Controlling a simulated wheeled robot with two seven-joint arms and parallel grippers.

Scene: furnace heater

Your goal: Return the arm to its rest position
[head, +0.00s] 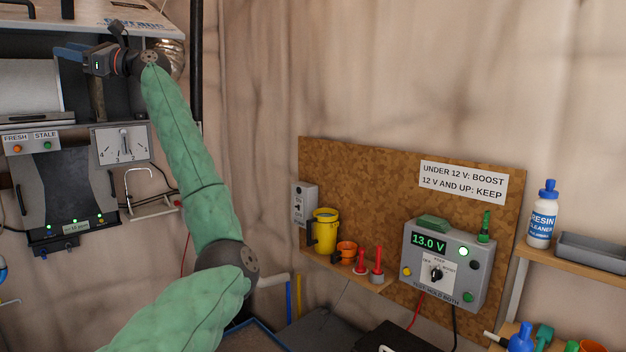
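My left arm, in a green sleeve, rises from the bottom of the head view to the upper left. My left gripper (68,52) is at its end, with blue fingers pointing left in front of a grey recessed unit (30,85) on the wall. The fingers are seen edge-on, so I cannot tell whether they are apart or hold anything. My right gripper is out of view.
Below the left gripper are a FRESH/STALE lamp panel (30,142) and a dial gauge (122,144). A corkboard (350,180) carries a meter box (445,265) reading 13.0 V. A yellow mug (325,230) stands on its ledge; a cleaner bottle (542,215) is on the right shelf.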

